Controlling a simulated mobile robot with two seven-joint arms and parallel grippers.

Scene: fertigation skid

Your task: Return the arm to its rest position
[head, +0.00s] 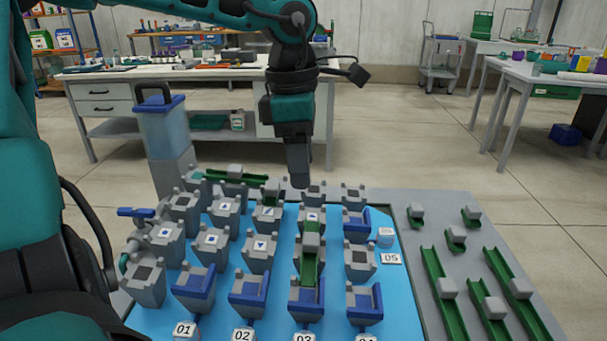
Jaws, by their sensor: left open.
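My left arm (240,12) reaches in from the upper left, teal with dark joints, and bends down at its elbow. My left gripper (299,178) points downward above the back part of the blue board (330,255). It is seen edge-on, and nothing shows between its fingers. Its tip appears just above the back row of grey blocks, though the exact gap is hard to tell. My right gripper is not in view.
The board carries several grey blocks, some with blue parts (362,302), and a green channel piece (311,262). More green channels (440,290) lie on the grey panel at right. A clear blue-lidded container (163,130) stands at back left. A workbench (190,72) stands behind.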

